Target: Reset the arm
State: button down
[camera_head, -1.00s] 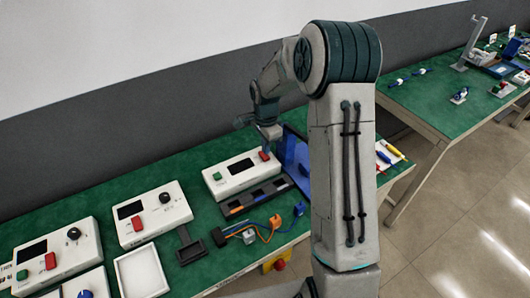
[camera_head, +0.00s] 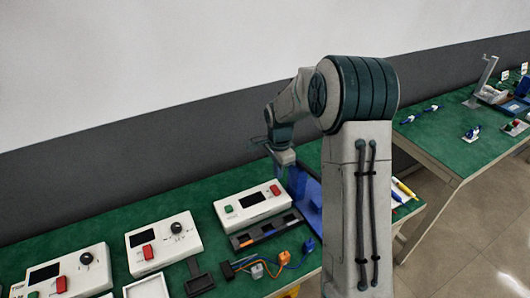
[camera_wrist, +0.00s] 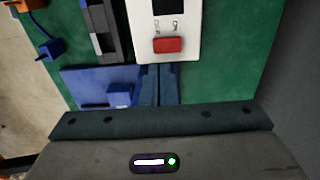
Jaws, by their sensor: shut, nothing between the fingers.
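My gripper (camera_head: 286,160) hangs above the back right part of the green bench, just above and right of a white control box's red button (camera_head: 275,190). In the wrist view its two dark blue fingers (camera_wrist: 158,70) lie side by side, shut and empty. The white control box (camera_head: 232,219) has a dark screen and a green button. In the wrist view its red button (camera_wrist: 168,45) lies just beyond the fingertips, with no contact that I can make out. My upper arm hides part of the bench to the right.
A blue holder (camera_head: 313,190) stands right of the box, close under my gripper. A dark slotted tray (camera_head: 262,233) and orange and blue cabled connectors (camera_head: 284,258) lie in front. Two more control boxes (camera_head: 163,240) (camera_head: 65,272) stand left. A second bench (camera_head: 445,135) is at right.

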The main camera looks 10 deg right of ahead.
jog(key=s+r+n+t, duration=0.1)
jog(key=s+r+n, duration=0.3)
jog(key=s+r, duration=0.3)
jog(key=s+r+n+t, duration=0.1)
jog(key=s+r+n, duration=0.3)
jog(key=s, duration=0.6)
jog(key=s+r+n+t, duration=0.1)
jog(key=s+r+n, duration=0.3)
jog(key=s, duration=0.7)
jog(key=n, duration=0.2)
jog(key=shift+n, duration=0.3)
jog(key=shift+d+r, duration=0.1)
jog(key=shift+r, duration=0.05)
